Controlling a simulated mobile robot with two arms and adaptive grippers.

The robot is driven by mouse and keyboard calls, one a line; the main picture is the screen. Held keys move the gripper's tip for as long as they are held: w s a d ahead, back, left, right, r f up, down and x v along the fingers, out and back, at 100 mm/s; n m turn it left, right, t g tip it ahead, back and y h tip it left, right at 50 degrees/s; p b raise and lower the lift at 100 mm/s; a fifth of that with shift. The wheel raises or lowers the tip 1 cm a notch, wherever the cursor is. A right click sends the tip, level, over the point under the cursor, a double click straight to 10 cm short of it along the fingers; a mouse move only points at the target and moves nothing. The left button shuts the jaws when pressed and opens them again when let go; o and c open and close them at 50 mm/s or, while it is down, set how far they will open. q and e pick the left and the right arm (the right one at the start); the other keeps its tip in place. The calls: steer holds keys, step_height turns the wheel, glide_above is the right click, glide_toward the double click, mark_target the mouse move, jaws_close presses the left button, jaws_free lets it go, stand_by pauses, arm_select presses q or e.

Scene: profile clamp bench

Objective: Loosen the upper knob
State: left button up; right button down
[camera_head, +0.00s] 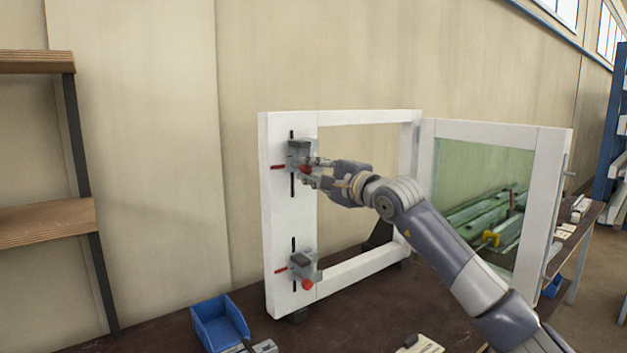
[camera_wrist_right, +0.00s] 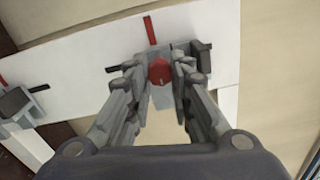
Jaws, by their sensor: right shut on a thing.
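The upper knob (camera_head: 305,169) is red and sits on the upper grey clamp (camera_head: 299,153) on the white frame's left post. My right gripper (camera_head: 316,173) reaches it from the right and is shut on it. In the right wrist view the red knob (camera_wrist_right: 160,71) shows between the two fingertips (camera_wrist_right: 160,74). The lower clamp (camera_head: 303,264) with its own red knob (camera_head: 307,284) is on the same post below, apart from the gripper. My left gripper is not in view.
The white frame (camera_head: 290,215) stands on a dark bench (camera_head: 365,312). A hinged white sash with a green pane (camera_head: 465,170) stands open at its right, behind my right arm. A blue bin (camera_head: 219,323) is at the front left. Wooden shelves (camera_head: 45,217) stand at the left.

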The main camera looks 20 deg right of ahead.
steer(key=n+b, duration=0.1)
steer(key=n, duration=0.3)
steer(key=shift+r+n, duration=0.1)
steer(key=shift+n, duration=0.3)
stand_by(0.4)
steer(key=c, duration=1.4)
jaws_free()
steer(key=shift+s, duration=0.1)
steer(key=v, duration=1.1)
steer(key=shift+s+d, duration=0.25)
steer(key=shift+s, duration=0.1)
